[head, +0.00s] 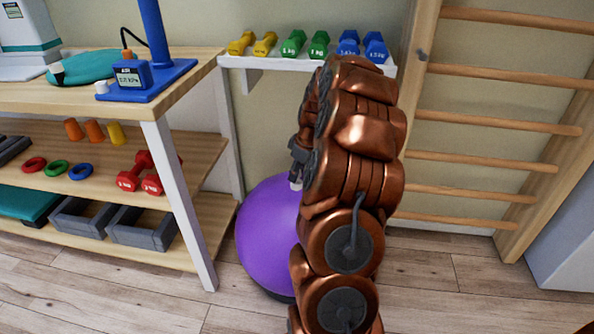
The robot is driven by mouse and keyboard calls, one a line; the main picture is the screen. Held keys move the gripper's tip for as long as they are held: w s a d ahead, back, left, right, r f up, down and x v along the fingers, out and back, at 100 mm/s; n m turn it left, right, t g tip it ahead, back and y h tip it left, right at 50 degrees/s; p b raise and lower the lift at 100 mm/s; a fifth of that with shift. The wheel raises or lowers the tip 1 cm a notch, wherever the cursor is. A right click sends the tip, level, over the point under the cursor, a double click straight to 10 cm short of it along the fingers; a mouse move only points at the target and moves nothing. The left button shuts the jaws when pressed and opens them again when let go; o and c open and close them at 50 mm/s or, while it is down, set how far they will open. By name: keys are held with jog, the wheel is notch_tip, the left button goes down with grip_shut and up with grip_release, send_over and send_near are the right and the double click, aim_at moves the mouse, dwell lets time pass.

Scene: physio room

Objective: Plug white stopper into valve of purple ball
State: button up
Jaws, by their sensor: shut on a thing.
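The purple ball (266,228) rests low beside the white-legged bench, partly hidden behind my arm. Its valve cannot be made out from here. My gripper (296,174), dark grey and small in this view, is at the upper right part of the ball's outline, mostly covered by my arm. It is shut on the white stopper (295,185), a small pale piece showing below the fingers. I cannot tell whether the stopper touches the ball.
The wooden bench (190,68) at left bears a blue stand (158,55), a teal item (95,66) and a small white piece (101,87). Coloured dumbbells line a white shelf (270,61) behind my arm. Wall bars (500,122) stand at right. Floor at front left is clear.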

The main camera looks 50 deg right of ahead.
aim_at(296, 184)
jog(key=shift+f, duration=0.6)
jog(key=shift+o, duration=0.2)
jog(key=shift+s+a+f, duration=0.15)
jog(key=shift+a+f, duration=0.05)
jog(key=shift+f, duration=0.5)
dwell(0.4)
jog(key=shift+s+a+f, duration=0.1)
jog(key=shift+f, duration=0.05)
grip_shut()
jog(key=o, duration=0.6)
grip_release()
jog(key=shift+f, duration=0.2)
jog(key=shift+o, duration=1.1)
jog(key=shift+f, duration=0.25)
jog(key=shift+o, duration=1.3)
jog(key=shift+d+r, duration=0.2)
jog(key=shift+r, duration=0.35)
jog(key=shift+w, duration=0.2)
jog(key=shift+c, duration=0.2)
